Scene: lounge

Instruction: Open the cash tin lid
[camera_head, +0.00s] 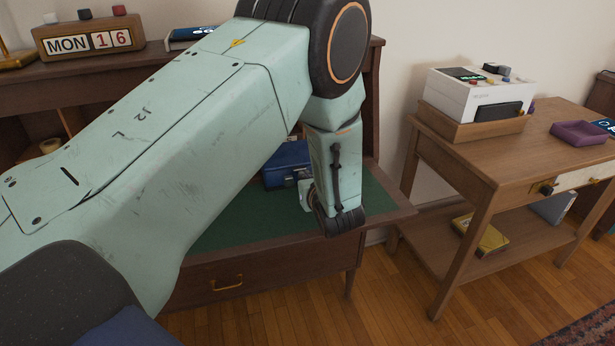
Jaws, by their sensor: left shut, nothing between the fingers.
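The blue cash tin (284,160) sits on the green top of the desk, partly hidden behind my left arm. Its top looks flat, but too little shows to tell how the lid stands. My left arm crosses the view from the left and bends down at the right. Its wrist hangs in front of the tin's right side. My left gripper (305,193) shows only as a small pale part beside the wrist, close to the tin's front right. It is shut and empty. Whether it touches the tin is hidden. My right gripper is not in view.
The wooden desk (310,257) has a drawer with a brass handle. A calendar block (90,38) stands on its upper shelf. At the right, a side table (460,165) holds a white machine (475,95) and a purple tray (578,134). Green desk surface is bare left of the tin.

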